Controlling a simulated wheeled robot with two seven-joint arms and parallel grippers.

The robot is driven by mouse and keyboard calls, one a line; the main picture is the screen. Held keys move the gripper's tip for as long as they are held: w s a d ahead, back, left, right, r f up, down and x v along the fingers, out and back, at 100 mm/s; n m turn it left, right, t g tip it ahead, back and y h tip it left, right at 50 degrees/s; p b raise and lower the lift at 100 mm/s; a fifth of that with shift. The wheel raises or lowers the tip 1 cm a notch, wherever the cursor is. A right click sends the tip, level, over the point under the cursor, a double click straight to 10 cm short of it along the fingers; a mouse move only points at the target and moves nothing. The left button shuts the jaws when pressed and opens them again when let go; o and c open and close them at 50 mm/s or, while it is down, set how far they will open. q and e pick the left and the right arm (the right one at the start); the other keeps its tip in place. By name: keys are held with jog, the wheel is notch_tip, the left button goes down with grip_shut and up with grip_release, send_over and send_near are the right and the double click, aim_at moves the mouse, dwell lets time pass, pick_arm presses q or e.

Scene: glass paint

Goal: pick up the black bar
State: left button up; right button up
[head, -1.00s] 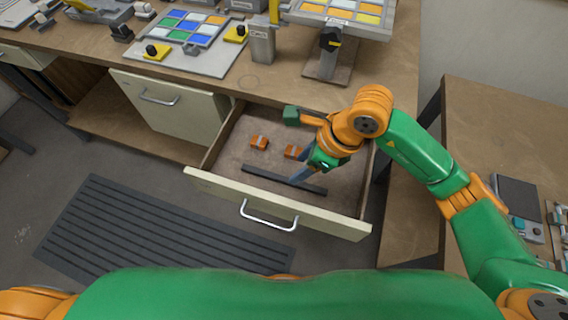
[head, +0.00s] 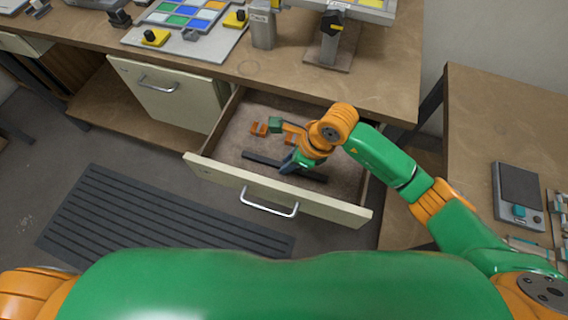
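The black bar (head: 262,158) lies flat in the open drawer (head: 343,212), running from left to lower right. My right gripper (head: 289,166) reaches down into the drawer, over the middle of the bar, and its fingers hide part of it. I cannot tell whether the fingers touch the bar or stand apart around it. My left gripper is out of view.
The drawer's front panel has a metal handle (head: 269,205). The workbench (head: 290,78) overhangs the drawer's back. A second table (head: 500,130) stands at right.

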grip_shut()
jog(key=shift+r, duration=0.1)
jog(key=shift+r, duration=0.3)
jog(key=s+a+r+b, duration=0.1)
jog(key=s+a+r, duration=0.1)
jog(key=s+r, duration=0.4)
jog(key=s+a+r+b, duration=0.2)
jog(key=s+r, duration=0.4)
jog(key=s, duration=0.1)
jog(key=shift+s+a, duration=0.15)
jog(key=shift+a, duration=0.15)
jog(key=shift+r, duration=0.2)
jog(key=shift+r+p, duration=0.95)
jog(key=shift+r, duration=0.45)
